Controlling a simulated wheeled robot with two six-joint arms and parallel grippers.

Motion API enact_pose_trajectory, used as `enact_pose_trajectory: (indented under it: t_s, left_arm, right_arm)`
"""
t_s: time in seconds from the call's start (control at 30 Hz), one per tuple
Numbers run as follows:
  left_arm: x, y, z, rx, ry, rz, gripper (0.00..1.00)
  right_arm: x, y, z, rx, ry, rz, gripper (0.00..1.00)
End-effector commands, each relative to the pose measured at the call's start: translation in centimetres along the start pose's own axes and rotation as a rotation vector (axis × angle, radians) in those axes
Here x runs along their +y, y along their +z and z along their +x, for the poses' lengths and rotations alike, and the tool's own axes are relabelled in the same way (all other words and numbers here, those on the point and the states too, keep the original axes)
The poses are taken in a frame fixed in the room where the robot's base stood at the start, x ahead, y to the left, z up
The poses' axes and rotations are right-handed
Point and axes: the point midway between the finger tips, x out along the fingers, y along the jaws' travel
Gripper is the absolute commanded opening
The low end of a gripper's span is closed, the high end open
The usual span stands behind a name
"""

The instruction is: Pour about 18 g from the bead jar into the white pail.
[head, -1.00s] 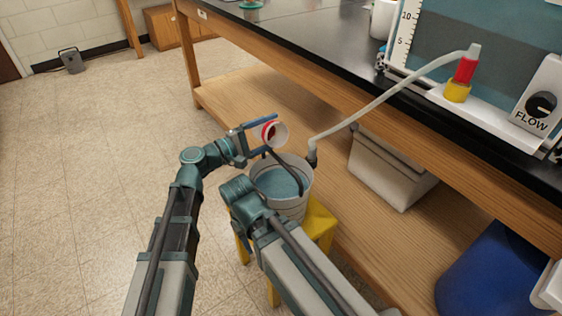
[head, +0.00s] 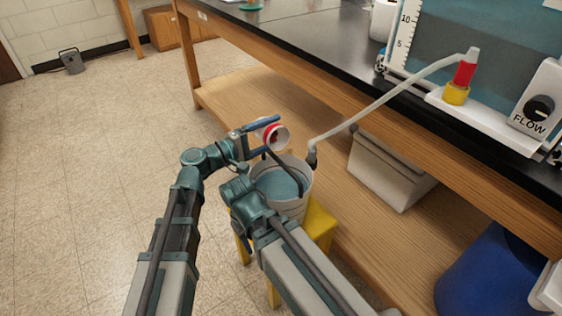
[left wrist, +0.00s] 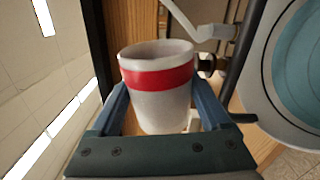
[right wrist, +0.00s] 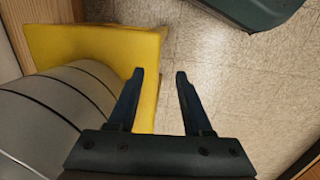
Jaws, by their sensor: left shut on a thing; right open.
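The bead jar (head: 281,138) is white with a red band. My left gripper (left wrist: 155,100) is shut around its sides and holds it tilted, mouth to the right, above the pail's far left rim. Beads cannot be made out. The white pail (head: 293,207) stands on a yellow stool and has blue-grey contents; its round rim (left wrist: 250,85) shows at the right of the left wrist view. My right gripper (right wrist: 158,75) is open and empty, beside the pail wall (right wrist: 50,115) and over the stool's edge; my arm hides it in the head view.
A clear tube (head: 390,95) runs from the bench tank (head: 470,30) down to the pail rim. A dark handle crosses the pail's mouth. The yellow stool (head: 322,222) stands against the wooden shelf (head: 235,100). A grey bin (head: 385,170) and blue bin (head: 490,275) are right.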

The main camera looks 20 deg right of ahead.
Motion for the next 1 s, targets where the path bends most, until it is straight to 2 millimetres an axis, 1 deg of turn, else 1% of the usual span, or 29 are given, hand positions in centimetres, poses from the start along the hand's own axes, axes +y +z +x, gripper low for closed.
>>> enact_pose_trajectory:
  t_s: [1.0]
  left_arm:
    - [-0.37,0.15,0.00,0.000,0.000,0.061,0.21]
  right_arm:
    - [-0.05,-0.03,0.35,0.000,0.000,-0.001,0.50]
